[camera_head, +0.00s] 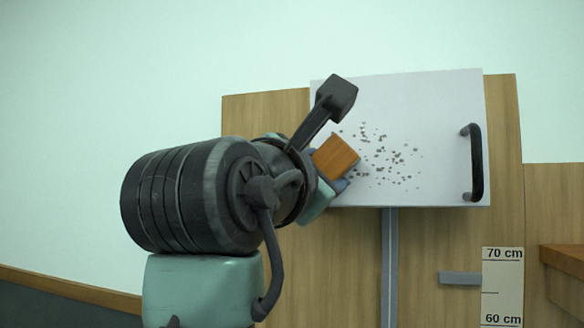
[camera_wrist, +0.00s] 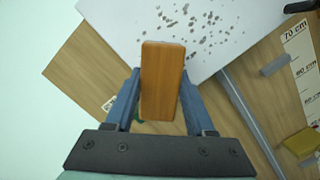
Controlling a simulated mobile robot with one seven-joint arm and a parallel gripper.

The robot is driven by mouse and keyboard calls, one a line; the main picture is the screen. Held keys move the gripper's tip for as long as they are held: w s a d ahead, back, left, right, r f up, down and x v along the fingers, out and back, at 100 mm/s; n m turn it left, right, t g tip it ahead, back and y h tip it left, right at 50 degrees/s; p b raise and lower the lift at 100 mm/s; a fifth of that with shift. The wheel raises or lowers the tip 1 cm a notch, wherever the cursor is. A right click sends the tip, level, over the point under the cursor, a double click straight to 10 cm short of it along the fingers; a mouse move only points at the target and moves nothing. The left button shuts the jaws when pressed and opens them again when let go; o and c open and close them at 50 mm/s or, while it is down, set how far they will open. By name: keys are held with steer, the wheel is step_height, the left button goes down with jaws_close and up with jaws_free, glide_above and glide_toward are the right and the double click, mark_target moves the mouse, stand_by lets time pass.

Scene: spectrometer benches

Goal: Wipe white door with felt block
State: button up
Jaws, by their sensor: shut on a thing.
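The white door (camera_head: 440,100) is a flat panel with a dark vertical handle (camera_head: 474,162) at its right edge. Dark grey specks (camera_head: 385,158) are scattered over its middle and left part; they also show in the wrist view (camera_wrist: 195,25). My gripper (camera_wrist: 161,78) is shut on an orange-brown block, the felt block (camera_wrist: 163,100), with a blue finger on each side. In the head view the block (camera_head: 335,158) overlaps the door's lower left, left of the specks. I cannot tell whether it touches the door. The block's far face is hidden.
The door is in front of a wooden panel (camera_head: 265,115). A grey vertical post (camera_head: 389,265) is below it, with a small grey bar (camera_head: 460,278) and a height scale (camera_head: 502,285) to the right. A wooden ledge (camera_head: 565,262) stands at far right.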

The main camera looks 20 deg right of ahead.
mark_target(322, 146)
steer(key=shift+d, duration=0.1)
steer(key=shift+s+d, duration=1.25)
steer(key=shift+d, duration=0.3)
steer(key=shift+s+d, duration=0.7)
steer(key=shift+d, duration=0.4)
steer(key=shift+s+d, duration=0.7)
steer(key=shift+d, duration=0.45)
steer(key=shift+s+d, duration=0.7)
steer(key=shift+d, duration=0.4)
steer(key=shift+r, duration=0.85)
steer(key=shift+w+a, duration=1.15)
steer(key=shift+a, duration=0.55)
steer(key=shift+w+a, duration=1.15)
steer(key=shift+a, duration=0.5)
steer(key=shift+w+a, duration=1.15)
steer(key=shift+a, duration=0.55)
steer(key=shift+r, duration=0.85)
steer(key=shift+s+d+b, duration=0.1)
steer(key=shift+s+d, duration=1.05)
steer(key=shift+d, duration=0.55)
steer(key=shift+s+d+b, duration=0.15)
steer(key=shift+s+d, duration=1)
steer(key=shift+d, duration=0.55)
steer(key=shift+s+d+b, duration=0.1)
steer(key=shift+s+d, duration=1.05)
steer(key=shift+d, duration=0.55)
